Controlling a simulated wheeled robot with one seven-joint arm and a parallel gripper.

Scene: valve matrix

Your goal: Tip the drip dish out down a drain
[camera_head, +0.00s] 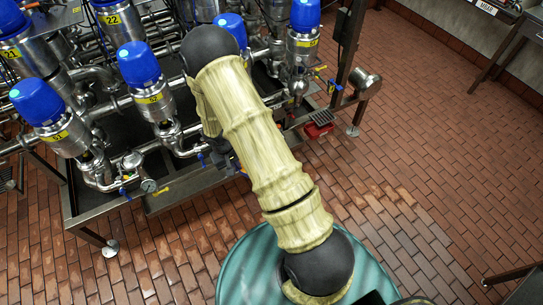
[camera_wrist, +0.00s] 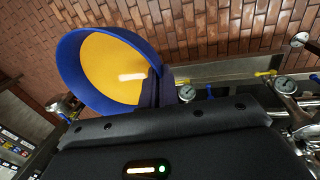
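The drip dish (camera_wrist: 72,62) shows in the wrist view as a round blue dish. Inside its rim is a smooth yellow-orange surface with a bright glint; I cannot tell whether this is liquid or the dish's bottom. My gripper (camera_wrist: 158,88) shows as dark fingers at the dish's right edge, and it appears shut on the rim. The dish is held out beyond the wrist and looks tilted in this view, but the camera itself is turned. In the head view my arm hides the gripper and the dish. I make out no drain for certain in either view.
A steel valve skid (camera_head: 95,215) with blue-capped valves (camera_head: 138,64), pipes and gauges (camera_head: 149,186) stands at the left and back. A red item (camera_head: 318,130) is at its right end. The brick-tiled floor (camera_head: 430,150) to the right is largely clear.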

